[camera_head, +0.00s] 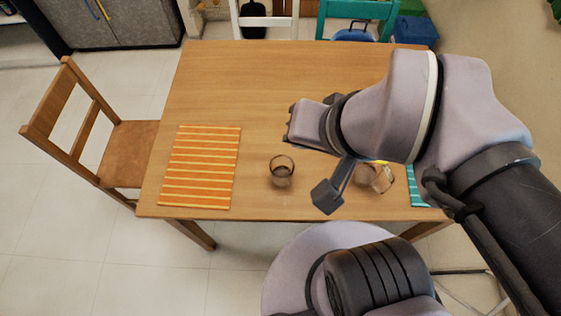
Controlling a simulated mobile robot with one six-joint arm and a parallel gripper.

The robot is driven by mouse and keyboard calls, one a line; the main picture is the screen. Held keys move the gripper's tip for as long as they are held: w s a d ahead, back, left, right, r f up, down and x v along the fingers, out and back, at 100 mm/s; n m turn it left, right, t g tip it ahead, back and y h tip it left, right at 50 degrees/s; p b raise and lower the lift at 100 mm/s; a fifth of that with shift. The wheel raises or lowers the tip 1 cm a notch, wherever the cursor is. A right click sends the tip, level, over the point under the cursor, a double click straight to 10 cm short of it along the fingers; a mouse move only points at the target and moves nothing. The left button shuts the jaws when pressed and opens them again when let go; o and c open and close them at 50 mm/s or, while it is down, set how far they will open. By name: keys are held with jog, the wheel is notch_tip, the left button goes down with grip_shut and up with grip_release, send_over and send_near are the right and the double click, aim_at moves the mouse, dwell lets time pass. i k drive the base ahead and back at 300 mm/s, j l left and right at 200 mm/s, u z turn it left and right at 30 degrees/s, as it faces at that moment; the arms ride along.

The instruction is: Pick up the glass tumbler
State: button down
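A brownish see-through glass tumbler (282,171) stands upright on the wooden table, near its front edge, right of the orange mat. A second see-through brownish glass item (378,179) is farther right, partly covered by my arm; I cannot tell whether it is upright or tilted. A dark finger-like part of my gripper (328,195) shows between the two glass items, apart from the left tumbler in the picture. The rest of my gripper is hidden by my wrist, so its opening and any contact with the right glass item are unclear.
The wooden table (255,85) is clear at its back and middle. An orange striped mat (203,165) lies left, and a teal mat (418,193) shows partly at right. A wooden chair (128,155) stands left; white and teal chairs are behind.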

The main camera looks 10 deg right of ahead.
aim_at(283, 182)
jog(key=j+z, duration=1.25)
jog(key=j, duration=0.15)
jog(key=k+j+z, duration=0.1)
jog(key=j+z, duration=0.3)
